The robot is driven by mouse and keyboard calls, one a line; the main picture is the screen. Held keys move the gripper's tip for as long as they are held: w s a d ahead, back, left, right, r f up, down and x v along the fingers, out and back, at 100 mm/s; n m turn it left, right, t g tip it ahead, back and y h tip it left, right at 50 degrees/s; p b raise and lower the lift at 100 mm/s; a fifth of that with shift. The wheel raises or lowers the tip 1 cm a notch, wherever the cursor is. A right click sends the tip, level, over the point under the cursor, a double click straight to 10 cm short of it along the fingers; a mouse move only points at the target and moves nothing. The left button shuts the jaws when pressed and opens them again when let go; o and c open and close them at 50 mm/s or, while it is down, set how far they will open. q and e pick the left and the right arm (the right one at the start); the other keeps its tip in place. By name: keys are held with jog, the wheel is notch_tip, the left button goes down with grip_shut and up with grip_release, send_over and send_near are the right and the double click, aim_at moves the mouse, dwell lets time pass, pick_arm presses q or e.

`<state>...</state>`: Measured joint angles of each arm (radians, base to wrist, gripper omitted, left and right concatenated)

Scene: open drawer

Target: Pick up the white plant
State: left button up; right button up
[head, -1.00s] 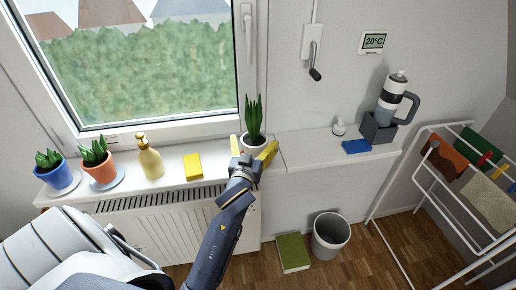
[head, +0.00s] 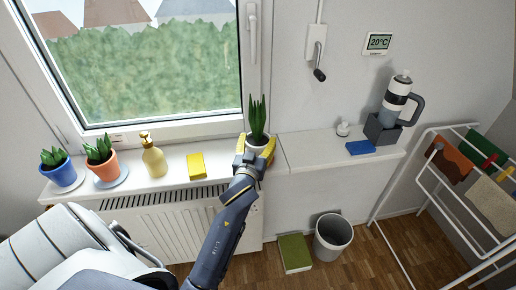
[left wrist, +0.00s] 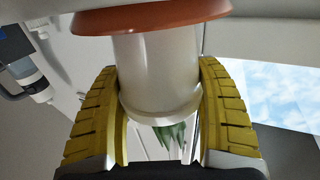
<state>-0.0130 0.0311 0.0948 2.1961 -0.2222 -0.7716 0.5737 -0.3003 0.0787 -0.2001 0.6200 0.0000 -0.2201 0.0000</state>
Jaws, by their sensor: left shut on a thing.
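The white plant, with tall dark green leaves (head: 258,118) and a white pot, stands upright on the white windowsill near the window's right corner. In the left wrist view the white pot (left wrist: 155,72) is between the two yellow fingers. An orange-brown saucer (left wrist: 150,18) shows under it there, against the sill, and the leaf tips show at the bottom. My left gripper (head: 255,153) is shut on the pot, one finger on each side. In the head view the fingers hide much of the pot.
A yellow sponge (head: 196,166), a yellow soap bottle (head: 153,161), an orange pot (head: 104,169) and a blue pot (head: 62,174) stand left along the sill. A blue block (head: 360,147) lies right on the ledge. The sill just right of the plant is clear.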

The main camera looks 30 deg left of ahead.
pick_arm(q)
jog(key=shift+f, duration=0.15)
jog(key=shift+c, duration=0.8)
